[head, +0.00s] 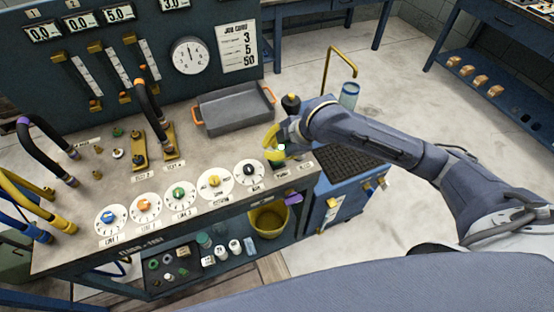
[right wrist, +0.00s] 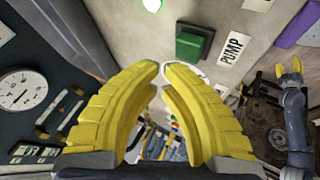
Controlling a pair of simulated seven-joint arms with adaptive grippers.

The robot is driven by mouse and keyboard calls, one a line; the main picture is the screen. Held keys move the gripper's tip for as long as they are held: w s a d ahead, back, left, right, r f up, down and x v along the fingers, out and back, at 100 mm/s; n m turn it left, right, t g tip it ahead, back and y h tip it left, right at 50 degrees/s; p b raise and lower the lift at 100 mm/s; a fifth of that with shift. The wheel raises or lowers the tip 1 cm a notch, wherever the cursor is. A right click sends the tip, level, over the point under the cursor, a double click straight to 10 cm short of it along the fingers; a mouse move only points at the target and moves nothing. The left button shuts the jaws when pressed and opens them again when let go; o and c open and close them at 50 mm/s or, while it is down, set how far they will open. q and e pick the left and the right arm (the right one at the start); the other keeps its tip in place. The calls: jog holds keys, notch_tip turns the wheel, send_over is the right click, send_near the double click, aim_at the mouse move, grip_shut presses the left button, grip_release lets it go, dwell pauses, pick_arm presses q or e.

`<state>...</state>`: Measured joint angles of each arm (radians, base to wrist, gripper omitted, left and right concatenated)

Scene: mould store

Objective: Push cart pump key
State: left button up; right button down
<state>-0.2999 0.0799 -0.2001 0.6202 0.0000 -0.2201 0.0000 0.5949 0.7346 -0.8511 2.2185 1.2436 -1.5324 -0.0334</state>
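The pump key is a green rectangular push key (right wrist: 193,43) beside a white PUMP label (right wrist: 233,47) in the right wrist view. In the head view it lies at the bench's right end, mostly hidden by my right gripper (head: 272,141). In the right wrist view my right gripper (right wrist: 161,68) has its yellow fingertips together with nothing between them. They look apart from the key.
Several round dials, including a black-knobbed one (head: 249,172), line the bench front left of the key. A grey tray (head: 234,109) with orange handles stands behind. A blue cart (head: 345,190) with a black mat stands right of the bench. Hoses arch at the left.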

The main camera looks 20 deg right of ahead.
jog(key=shift+f, duration=0.25)
dwell(0.4)
jog(key=shift+f, duration=0.2)
jog(key=shift+f, duration=0.45)
dwell(0.9)
jog(key=shift+r, duration=0.9)
jog(key=shift+r, duration=0.1)
jog(key=shift+r, duration=2.9)
